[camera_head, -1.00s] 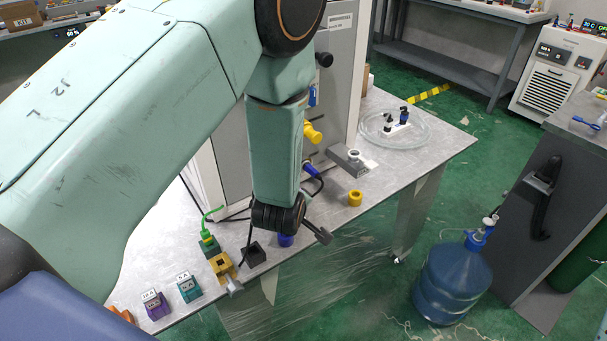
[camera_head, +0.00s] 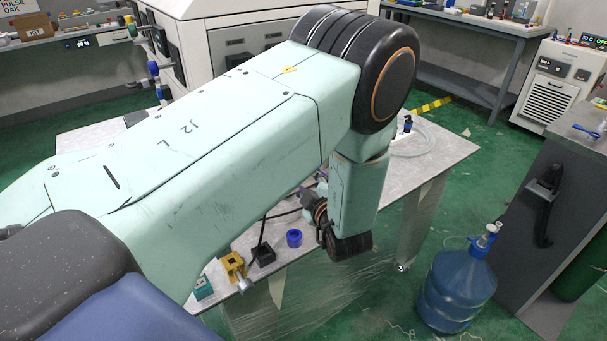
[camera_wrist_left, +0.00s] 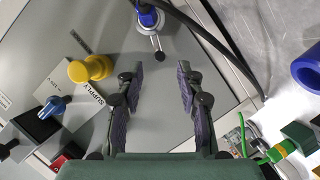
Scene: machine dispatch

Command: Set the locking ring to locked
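In the left wrist view, a blue plug (camera_wrist_left: 147,15) sits in a grey metal collar (camera_wrist_left: 149,27) on a grey panel. The collar looks like the locking ring; a thin lever with a dark ball end (camera_wrist_left: 159,56) sticks out of it, pointing down in the picture. I cannot read any lock mark. My left gripper (camera_wrist_left: 158,74) is open and empty. Its fingers point towards the collar, one to each side of it, apparently short of it. In the head view my own arm hides the collar and most of this gripper. My right gripper is not in view.
The panel has a yellow knob (camera_wrist_left: 91,68) and a blue knob (camera_wrist_left: 54,106). A black cable (camera_wrist_left: 215,42) runs from the plug. A blue ring (camera_head: 294,238), a black block (camera_head: 263,255) and a yellow fixture (camera_head: 233,265) stand on the table. A water bottle (camera_head: 455,287) is on the floor.

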